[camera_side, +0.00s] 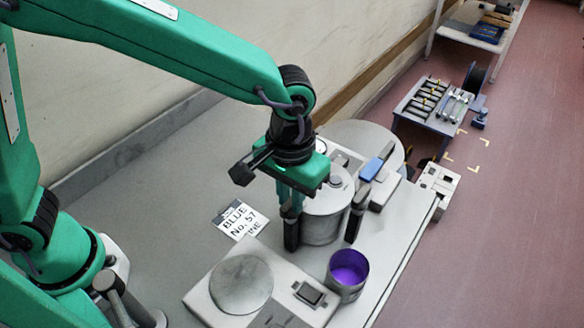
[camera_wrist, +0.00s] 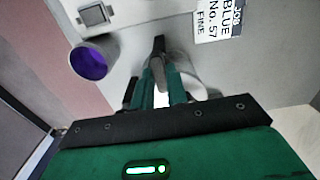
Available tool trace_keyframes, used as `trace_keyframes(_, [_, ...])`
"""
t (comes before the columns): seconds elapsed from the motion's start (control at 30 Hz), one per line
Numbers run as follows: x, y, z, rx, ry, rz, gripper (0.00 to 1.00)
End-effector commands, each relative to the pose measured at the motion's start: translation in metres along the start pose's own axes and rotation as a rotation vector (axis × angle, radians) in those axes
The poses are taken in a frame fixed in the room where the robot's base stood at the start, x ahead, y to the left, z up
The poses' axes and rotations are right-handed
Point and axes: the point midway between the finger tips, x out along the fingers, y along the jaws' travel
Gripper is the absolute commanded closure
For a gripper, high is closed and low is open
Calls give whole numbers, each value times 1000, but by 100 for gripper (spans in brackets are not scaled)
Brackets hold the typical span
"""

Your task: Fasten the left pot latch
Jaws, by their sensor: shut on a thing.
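The grey metal pot (camera_side: 322,216) stands upright on the bench in the side view, its round lid (camera_side: 336,187) on top. The left pot latch (camera_side: 291,235) is a dark upright piece at the pot's left side. My gripper (camera_side: 289,205) comes down beside the pot and is shut on this latch. In the wrist view the dark latch (camera_wrist: 159,45) shows beyond my gripper's teal fingers (camera_wrist: 162,88). A second dark upright piece (camera_side: 354,224) is at the pot's right side. My fingers hide part of the latch, and I cannot tell whether it is fastened.
A cup with purple inside (camera_side: 348,268) stands in front of the pot. A pale device with a round plate (camera_side: 241,285) sits at front left. A card reading "BLUE No. 57" (camera_side: 240,219) lies left of the pot. A blue-topped item (camera_side: 376,162) stands behind right.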

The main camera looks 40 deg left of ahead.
Motion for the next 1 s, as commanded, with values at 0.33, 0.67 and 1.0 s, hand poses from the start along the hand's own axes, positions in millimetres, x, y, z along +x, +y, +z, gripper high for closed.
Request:
trace_keyframes(0.33, [-1, 0, 0, -1, 1, 1, 64])
trace_keyframes(0.67, [-1, 0, 0, 0, 1, 1, 64])
trace_keyframes(1.0, [-28, 0, -1, 0, 3, 3, 64])
